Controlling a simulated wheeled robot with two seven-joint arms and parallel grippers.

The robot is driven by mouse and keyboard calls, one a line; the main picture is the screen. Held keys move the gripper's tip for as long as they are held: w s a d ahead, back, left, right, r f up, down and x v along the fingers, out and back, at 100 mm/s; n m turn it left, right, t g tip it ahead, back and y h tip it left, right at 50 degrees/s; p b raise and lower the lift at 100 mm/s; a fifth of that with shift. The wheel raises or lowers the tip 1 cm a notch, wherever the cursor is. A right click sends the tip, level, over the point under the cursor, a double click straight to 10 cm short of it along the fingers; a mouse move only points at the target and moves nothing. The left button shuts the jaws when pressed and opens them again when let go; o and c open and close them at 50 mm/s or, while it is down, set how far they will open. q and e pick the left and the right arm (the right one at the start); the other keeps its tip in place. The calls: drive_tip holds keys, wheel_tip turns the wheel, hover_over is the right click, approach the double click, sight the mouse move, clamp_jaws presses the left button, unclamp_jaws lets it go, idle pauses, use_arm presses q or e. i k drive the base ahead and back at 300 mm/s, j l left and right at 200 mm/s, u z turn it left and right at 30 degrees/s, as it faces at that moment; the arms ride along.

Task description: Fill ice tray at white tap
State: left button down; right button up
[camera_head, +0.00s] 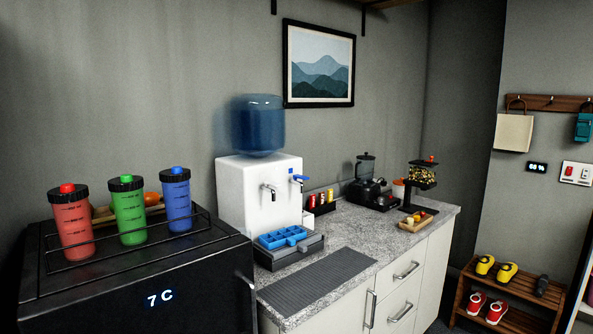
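A blue ice tray (283,238) with several compartments lies on the dark grey drip stand (290,254) in front of the white water dispenser (243,200). It is below and in front of the taps. The left tap (269,191) is whitish grey; the right tap (299,179) has a blue lever. No water stream shows, and I cannot tell whether the tray's compartments hold water. A blue water bottle (257,125) sits on top of the dispenser. Neither of my grippers is in view.
A black fridge (150,285) with red, green and blue shaker bottles (130,212) stands at left. A grey ribbed mat (318,281) lies bare on the counter (405,240). A black blender (368,183) and a small wooden board (416,223) with food are further right.

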sight(268, 183)
drive_tip(key=i+l, duration=0.55)
drive_tip(key=i, duration=0.15)
drive_tip(key=i+l+z, duration=0.1)
drive_tip(key=i+l, duration=0.5)
drive_tip(key=i, duration=0.1)
